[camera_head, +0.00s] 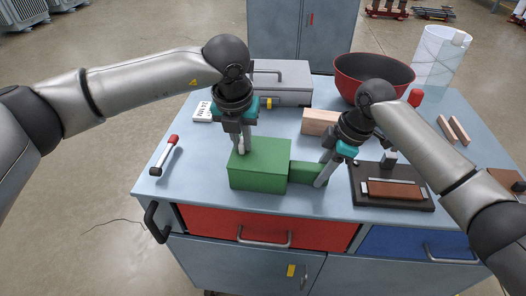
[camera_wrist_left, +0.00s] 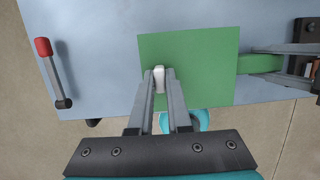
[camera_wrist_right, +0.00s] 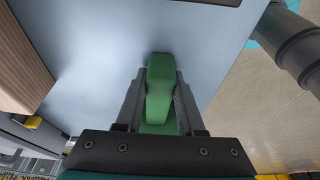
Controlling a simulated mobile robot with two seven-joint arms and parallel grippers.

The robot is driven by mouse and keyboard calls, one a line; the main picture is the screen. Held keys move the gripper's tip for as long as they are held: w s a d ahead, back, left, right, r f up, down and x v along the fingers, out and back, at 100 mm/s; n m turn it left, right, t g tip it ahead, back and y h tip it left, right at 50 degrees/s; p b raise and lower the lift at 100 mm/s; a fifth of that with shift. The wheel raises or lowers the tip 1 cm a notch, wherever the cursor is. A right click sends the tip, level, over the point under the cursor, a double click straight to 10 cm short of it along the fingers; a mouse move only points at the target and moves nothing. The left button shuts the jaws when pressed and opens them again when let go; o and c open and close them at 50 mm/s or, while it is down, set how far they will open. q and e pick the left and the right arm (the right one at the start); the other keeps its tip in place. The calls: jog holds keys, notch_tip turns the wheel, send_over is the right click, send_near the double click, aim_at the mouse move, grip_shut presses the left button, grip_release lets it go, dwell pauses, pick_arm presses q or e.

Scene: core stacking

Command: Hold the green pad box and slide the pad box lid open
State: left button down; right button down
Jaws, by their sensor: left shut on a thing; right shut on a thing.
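The green pad box (camera_head: 257,178) sits near the front edge of the blue-grey table, left of centre. Its flat green top, the lid (camera_wrist_left: 205,60), carries a small white knob (camera_wrist_left: 159,78). My left gripper (camera_head: 241,150) points down from above and is shut on this knob. A narrower green block-like handle (camera_head: 304,172) sticks out from the box's right side. My right gripper (camera_head: 324,172) reaches in from the right and is shut on the handle, which also shows between its fingers in the right wrist view (camera_wrist_right: 160,85). I see no clear opening under the lid.
A red-handled tool (camera_head: 165,154) lies left of the box. Behind stand a grey case (camera_head: 284,83) and a red bowl (camera_head: 360,70). A wooden block (camera_head: 318,122) lies behind the handle. A dark tray (camera_head: 425,204) with a brown block is to the right.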

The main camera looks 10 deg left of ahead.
pick_arm(q)
jog(key=shift+a, duration=0.1)
jog(key=shift+w+a, duration=0.1)
jog(key=shift+a, duration=2.35)
jog(key=a, duration=0.6)
jog(key=c, duration=1.3)
grip_release()
jog(key=shift+w+a, duration=0.1)
jog(key=shift+a, duration=0.1)
jog(key=o, duration=0.5)
jog(key=shift+d, duration=0.1)
jog(key=shift+r, duration=0.1)
